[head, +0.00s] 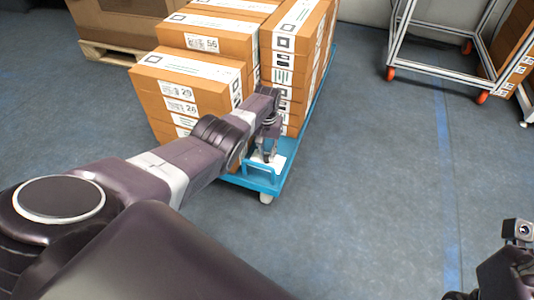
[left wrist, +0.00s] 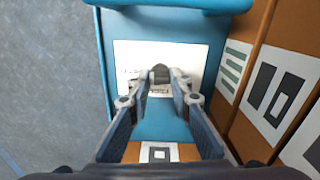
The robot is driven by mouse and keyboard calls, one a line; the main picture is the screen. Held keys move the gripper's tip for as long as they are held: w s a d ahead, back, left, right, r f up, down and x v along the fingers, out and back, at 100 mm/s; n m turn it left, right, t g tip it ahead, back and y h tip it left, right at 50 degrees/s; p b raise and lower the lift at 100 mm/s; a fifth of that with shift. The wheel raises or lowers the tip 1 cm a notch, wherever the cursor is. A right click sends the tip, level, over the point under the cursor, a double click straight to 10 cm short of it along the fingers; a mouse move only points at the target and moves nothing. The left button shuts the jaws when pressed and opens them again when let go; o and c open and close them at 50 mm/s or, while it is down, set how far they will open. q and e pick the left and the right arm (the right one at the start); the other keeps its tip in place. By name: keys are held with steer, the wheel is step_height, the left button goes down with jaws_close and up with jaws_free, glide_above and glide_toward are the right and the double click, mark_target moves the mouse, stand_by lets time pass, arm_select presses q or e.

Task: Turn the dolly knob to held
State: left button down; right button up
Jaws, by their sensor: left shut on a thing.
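The blue dolly (head: 261,181) stands on the floor and carries stacked boxes. A white label plate (head: 274,163) lies on its near end, and it also shows in the left wrist view (left wrist: 128,57). A dark knob (left wrist: 160,73) sits in the middle of that plate. My left gripper (left wrist: 160,78) points down at the plate, its fingertips closed around the knob; in the head view the gripper (head: 268,156) is above the dolly's near end. The lettering on the plate is partly covered by the fingers, so the knob's setting cannot be read. My right gripper (head: 518,232) is only partly visible at the lower right.
Orange boxes (head: 190,82) with white labels stand on the dolly, close beside my left gripper. A metal cart frame with orange wheels (head: 437,70) stands at the upper right. A pallet with a large box (head: 120,22) is at the back left. The floor (head: 380,190) to the right is clear.

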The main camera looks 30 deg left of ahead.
mark_target(267, 156)
arm_select(q)
steer(key=shift+m, duration=0.6)
steer(key=c, duration=1.7)
jaws_free()
steer(key=shift+c, duration=0.2)
steer(key=shift+w+r, duration=0.1)
steer(key=shift+r, duration=0.75)
step_height(267, 156, up, 10)
steer(key=shift+r, duration=0.2)
